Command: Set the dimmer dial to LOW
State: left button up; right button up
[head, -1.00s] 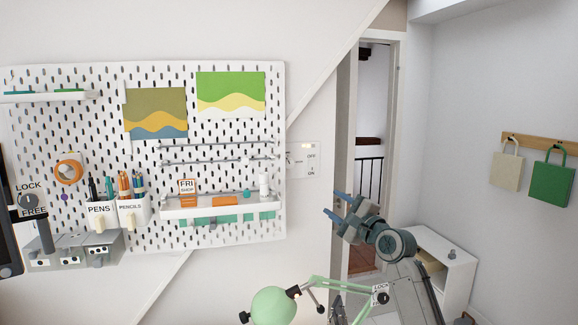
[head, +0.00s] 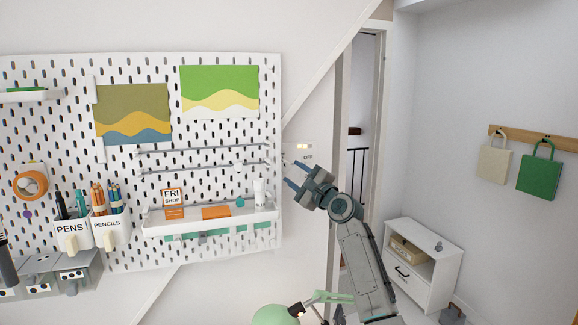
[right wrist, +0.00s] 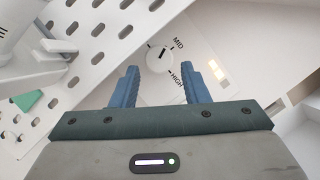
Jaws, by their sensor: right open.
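The dimmer dial (right wrist: 160,57) is a round white knob on a white wall plate (right wrist: 198,58). In the right wrist view it lies just beyond and between my fingertips, apart from them as far as I can tell. A short dark mark shows on the knob, and the words MID and HIGH stand to its right; no LOW label is visible. My right gripper (right wrist: 158,72) is open and empty, with a blue finger on each side of the dial. In the head view my right gripper (head: 289,172) is before the plate, hiding part of it. My left gripper is out of view.
The pegboard (head: 120,180) is close on the left, with a white shelf (head: 210,225) and pen cups (head: 72,235). A lit yellow patch (right wrist: 218,70) is on the plate's right. A green lamp (head: 272,313) stands below. A white cabinet (head: 425,285) stands at the right.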

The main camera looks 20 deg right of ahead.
aim_at(287, 169)
jog(key=x, duration=0.3)
jog(key=shift+w+f, duration=0.15)
jog(key=shift+p, duration=0.3)
jog(key=shift+w, duration=0.1)
jog(key=shift+c, duration=0.7)
jog(key=c, duration=0.6)
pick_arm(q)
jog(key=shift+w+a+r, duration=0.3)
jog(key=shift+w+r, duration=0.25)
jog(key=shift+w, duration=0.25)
pick_arm(e)
jog(key=shift+o, duration=0.2)
